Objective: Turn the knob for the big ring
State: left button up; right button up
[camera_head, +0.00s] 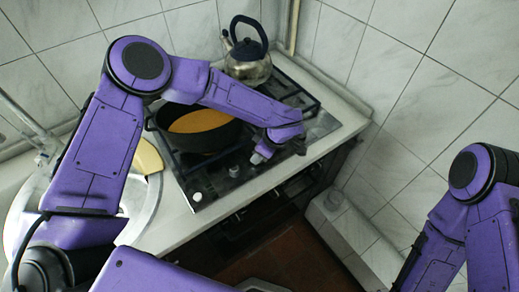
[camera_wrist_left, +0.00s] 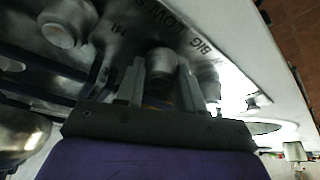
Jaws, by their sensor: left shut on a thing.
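The hob (camera_head: 224,176) has a steel front strip with several knobs. In the left wrist view, my left gripper (camera_wrist_left: 160,82) has its two fingers on either side of a round metal knob (camera_wrist_left: 161,60) and is shut on it. Printed letters reading BIG (camera_wrist_left: 201,43) stand beside this knob, upside down in that view. In the head view my left gripper (camera_head: 264,152) is at the hob's front strip, and the held knob is hidden. Two other knobs show there, a near one (camera_head: 197,197) and a middle one (camera_head: 233,171). My right gripper is out of view.
A dark pot (camera_head: 160,122) with an orange inside stands on the hob, partly behind my left arm. A steel kettle (camera_head: 247,66) with a dark handle stands at the back.

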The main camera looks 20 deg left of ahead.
pick_arm(q)
jog(key=shift+w+n+g, duration=0.1)
jog(key=shift+n+g, duration=0.5)
jog(key=shift+n, duration=0.9)
jog(key=o, duration=1.1)
jog(key=shift+c, duration=0.2)
jog(key=b+v, duration=0.2)
jog(key=v, duration=0.8)
jog(key=shift+r+b, duration=0.3)
jog(key=shift+b, duration=0.05)
